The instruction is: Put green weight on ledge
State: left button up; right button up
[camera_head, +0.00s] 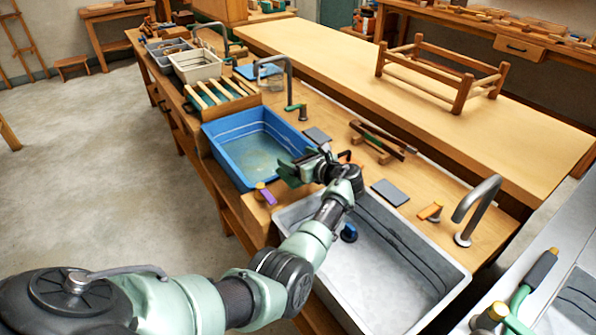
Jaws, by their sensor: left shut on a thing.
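My left gripper (300,168) reaches in over the bench, above the strip between the blue tub and the grey basin. It is shut on a dark green piece (288,177), which looks like the green weight; it is small here and partly hidden by the jaws. The held piece is over the right edge of the blue tub. The long raised wooden ledge (420,95) runs along the back of the bench, farther off and to the right of the gripper. My right gripper is not in view.
The blue tub (213,140) and grey basin (452,283) flank the gripper. A curved tap (290,75) and dark wooden bars (380,138) stand between it and the ledge. A wooden frame (462,92) stands on the ledge; the ledge is bare left of it.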

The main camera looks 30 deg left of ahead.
pick_arm(q)
jog(key=shift+f, duration=0.15)
notch_tip(320, 180, down, 3)
jog(key=shift+f+b, duration=0.1)
jog(key=shift+b, duration=0.5)
jog(key=shift+f, duration=0.25)
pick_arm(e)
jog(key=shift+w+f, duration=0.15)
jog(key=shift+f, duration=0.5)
pick_arm(q)
jog(key=shift+f, duration=0.1)
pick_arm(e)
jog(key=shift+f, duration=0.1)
pick_arm(q)
jog(key=shift+f, duration=0.15)
jog(key=o, duration=2)
